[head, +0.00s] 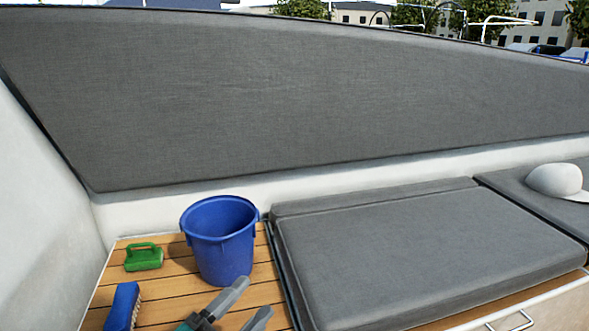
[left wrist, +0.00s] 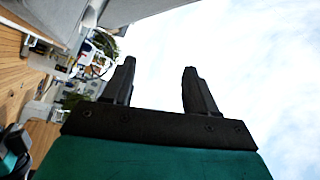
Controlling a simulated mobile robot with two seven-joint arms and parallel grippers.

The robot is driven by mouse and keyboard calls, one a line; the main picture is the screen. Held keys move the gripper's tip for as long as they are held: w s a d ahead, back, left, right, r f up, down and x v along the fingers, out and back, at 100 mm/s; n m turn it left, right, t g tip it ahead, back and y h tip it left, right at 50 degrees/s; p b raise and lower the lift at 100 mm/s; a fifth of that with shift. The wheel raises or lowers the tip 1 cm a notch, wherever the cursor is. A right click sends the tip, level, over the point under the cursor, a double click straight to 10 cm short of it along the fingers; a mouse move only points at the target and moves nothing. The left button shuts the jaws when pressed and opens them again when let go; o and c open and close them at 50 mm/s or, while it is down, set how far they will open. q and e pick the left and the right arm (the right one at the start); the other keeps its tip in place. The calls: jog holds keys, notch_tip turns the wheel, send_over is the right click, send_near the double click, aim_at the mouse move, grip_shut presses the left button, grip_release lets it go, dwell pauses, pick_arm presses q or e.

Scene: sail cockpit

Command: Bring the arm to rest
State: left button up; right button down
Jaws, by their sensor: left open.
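My left gripper (head: 246,306) is at the bottom of the head view, in front of the blue bucket, with its grey fingers apart. In the left wrist view the left gripper (left wrist: 160,88) has two dark fingers spread wide, with only sky between them. It holds nothing. Its arm is mostly out of the head view. My right gripper is in neither view.
A blue bucket (head: 218,240), a green-handled scrubber (head: 144,258) and a blue brush (head: 123,307) stand on the slatted wooden seat (head: 165,299). Grey cushions (head: 430,250) lie to the right, with a white cap (head: 557,181). A grey backrest (head: 300,95) rises behind.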

pick_arm(q)
jog(key=s+a+f+n+g+y, duration=0.3)
jog(key=s+a+f+n+y, duration=0.15)
jog(key=f+n, duration=0.45)
jog(key=s+a+f+n+g+y, duration=0.3)
jog(key=s+f+n+y, duration=0.25)
jog(key=f+n, duration=0.35)
notch_tip(320, 180, up, 12)
jog(key=s+a+m+p, duration=0.1)
jog(key=a+p, duration=0.1)
jog(key=p, duration=1.5)
jog(key=shift+s+a+f+y, duration=0.2)
jog(key=shift+s+a+y, duration=0.2)
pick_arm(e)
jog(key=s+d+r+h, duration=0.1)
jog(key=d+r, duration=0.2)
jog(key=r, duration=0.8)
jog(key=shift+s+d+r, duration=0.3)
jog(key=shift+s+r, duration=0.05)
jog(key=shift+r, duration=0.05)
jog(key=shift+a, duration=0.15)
